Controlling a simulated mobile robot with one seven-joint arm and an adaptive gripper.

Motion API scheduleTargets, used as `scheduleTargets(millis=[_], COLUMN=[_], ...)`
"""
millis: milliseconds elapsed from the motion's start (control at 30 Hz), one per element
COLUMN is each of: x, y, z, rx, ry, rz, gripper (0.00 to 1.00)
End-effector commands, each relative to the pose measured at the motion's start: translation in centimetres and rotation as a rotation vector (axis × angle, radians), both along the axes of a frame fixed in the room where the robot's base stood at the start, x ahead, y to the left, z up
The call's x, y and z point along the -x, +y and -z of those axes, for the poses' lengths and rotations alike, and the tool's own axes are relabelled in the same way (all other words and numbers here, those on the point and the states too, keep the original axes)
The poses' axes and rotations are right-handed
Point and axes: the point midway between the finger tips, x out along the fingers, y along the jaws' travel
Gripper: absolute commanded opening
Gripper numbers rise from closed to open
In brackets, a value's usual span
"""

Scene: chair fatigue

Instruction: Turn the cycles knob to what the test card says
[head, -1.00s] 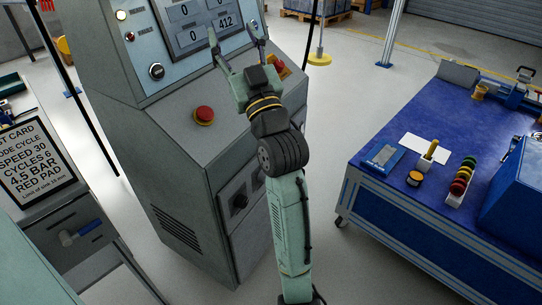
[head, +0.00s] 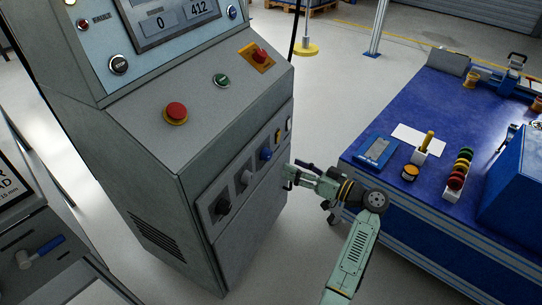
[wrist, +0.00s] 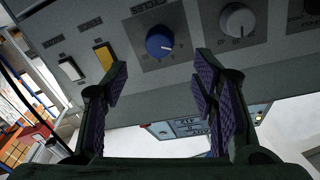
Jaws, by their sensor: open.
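The blue cycles knob (head: 265,154) is on the front panel of the grey machine, in a row of knobs. In the wrist view the knob (wrist: 159,45) sits on a grey plate lettered CYCLES; I cannot tell which number it points to. My gripper (head: 294,174) is to the right of the machine's front panel. In the wrist view my gripper (wrist: 160,72) is open and empty, its fingers on either side below the knob, apart from it. The test card (head: 12,185) is cut off at the left edge; a second ago it read CYCLES 6.
A grey knob (wrist: 238,20) with a number scale sits beside the cycles knob. A yellow switch (wrist: 104,56) and a white switch (wrist: 71,69) are on its other side. A red stop button (head: 176,111) stands on the console above. The blue workbench (head: 400,215) is to the right.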

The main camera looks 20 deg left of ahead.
Motion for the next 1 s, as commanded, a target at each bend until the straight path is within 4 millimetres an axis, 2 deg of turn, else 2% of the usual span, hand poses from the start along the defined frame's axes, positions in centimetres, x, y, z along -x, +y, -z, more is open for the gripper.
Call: scheduleTargets(millis=[200,400,600,833,1000], x=[-1.0,-1.7,-2.0,-2.0,-2.0], y=[4.4,7.2,8.3,8.4,8.4], z=[-0.3,-0.2,-0.1,0.0,0.0], rx=[0.001,0.001,0.002,0.002,0.001], ry=[0.001,0.002,0.000,0.000,0.001], rz=[-0.003,-0.002,0.002,0.002,0.002], gripper=[0.53,0.53,0.53,0.53,0.43])
